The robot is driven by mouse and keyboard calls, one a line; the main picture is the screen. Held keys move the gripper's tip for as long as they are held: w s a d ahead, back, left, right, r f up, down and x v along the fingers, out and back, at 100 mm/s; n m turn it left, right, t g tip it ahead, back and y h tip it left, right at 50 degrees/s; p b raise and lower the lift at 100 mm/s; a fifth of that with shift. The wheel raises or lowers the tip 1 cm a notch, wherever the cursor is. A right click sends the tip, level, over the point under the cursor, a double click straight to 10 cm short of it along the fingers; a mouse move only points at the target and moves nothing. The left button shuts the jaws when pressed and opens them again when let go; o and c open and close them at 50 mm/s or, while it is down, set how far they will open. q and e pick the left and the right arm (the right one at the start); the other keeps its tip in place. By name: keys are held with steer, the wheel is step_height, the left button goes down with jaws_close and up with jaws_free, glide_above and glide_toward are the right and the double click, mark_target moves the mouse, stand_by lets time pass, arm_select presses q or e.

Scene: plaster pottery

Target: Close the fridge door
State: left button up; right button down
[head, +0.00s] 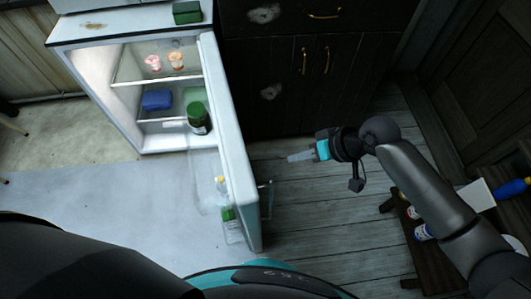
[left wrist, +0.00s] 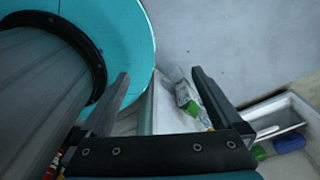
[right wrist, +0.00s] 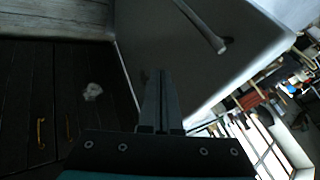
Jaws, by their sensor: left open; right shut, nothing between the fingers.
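The white fridge (head: 90,72) stands at the upper left with its door (head: 236,160) wide open, swung toward me. Inside are two shelves with several items, and the door's inner side holds a few items low down. My right gripper (head: 292,157) is shut and empty, to the right of the door's outer face and apart from it. In the right wrist view the door's pale outer face (right wrist: 180,55) and its bar handle (right wrist: 205,28) lie ahead of the shut fingers. My left gripper (left wrist: 160,85) is open and empty; the door's shelf items show between and beyond its fingers.
A dark cabinet (head: 285,80) with brass handles stands right of the fridge. A low wooden table (head: 400,225) with cans and a blue item is at the lower right, beneath my right arm. A green box (head: 187,12) sits on the fridge. The plank floor (head: 310,205) right of the door is clear.

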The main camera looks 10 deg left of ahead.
steer(key=a+f+b, duration=0.3)
steer(key=a+f, duration=0.5)
steer(key=a, duration=0.1)
steer(key=shift+s+a, duration=0.25)
steer(key=shift+s, duration=0.1)
steer(key=shift+s+a+r, duration=0.1)
